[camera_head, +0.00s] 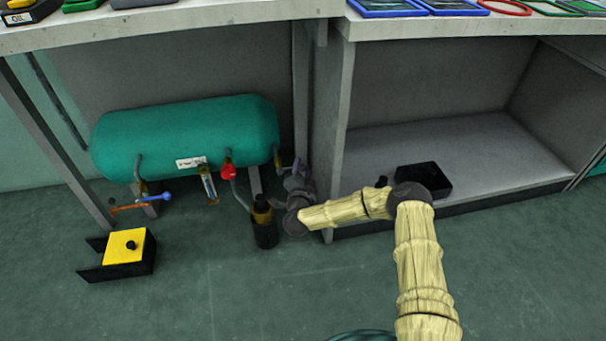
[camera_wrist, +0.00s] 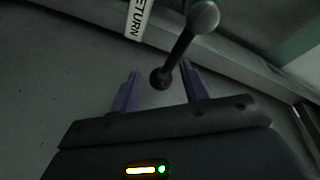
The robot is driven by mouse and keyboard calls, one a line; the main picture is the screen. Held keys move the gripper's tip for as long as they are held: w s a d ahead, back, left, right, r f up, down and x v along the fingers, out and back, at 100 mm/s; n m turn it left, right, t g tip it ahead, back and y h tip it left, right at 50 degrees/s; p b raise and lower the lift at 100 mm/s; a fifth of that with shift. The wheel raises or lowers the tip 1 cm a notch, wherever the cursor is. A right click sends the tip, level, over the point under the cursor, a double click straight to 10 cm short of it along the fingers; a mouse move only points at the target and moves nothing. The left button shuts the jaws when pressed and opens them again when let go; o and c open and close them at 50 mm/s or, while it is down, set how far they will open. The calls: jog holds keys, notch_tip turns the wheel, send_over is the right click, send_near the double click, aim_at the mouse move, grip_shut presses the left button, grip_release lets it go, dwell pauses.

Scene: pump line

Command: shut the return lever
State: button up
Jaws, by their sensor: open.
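In the wrist view the dark return lever (camera_wrist: 180,50) runs from a round grey hub at the top down to a ball end. A white label reading RETURN (camera_wrist: 138,18) is left of the hub. My gripper (camera_wrist: 160,70) is open, and its two purple fingers stand on either side of the lever's ball end. I see a gap on each side of the ball. In the head view my gripper (camera_head: 297,172) is low by the upright post, right of the green tank. I cannot make out the lever there; my wrist seems to hide it.
The green tank (camera_head: 190,135) hangs under the bench, with a red valve (camera_head: 228,172) and a blue-and-orange handle (camera_head: 155,197) below. A black bottle (camera_head: 264,225) stands close left of my wrist. A yellow-topped box (camera_head: 125,243) and a black tray (camera_head: 425,178) are farther off.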

jog(key=shift+w, duration=0.55)
jog(key=shift+c, duration=0.3)
grip_shut()
jog(key=shift+r, duration=0.1)
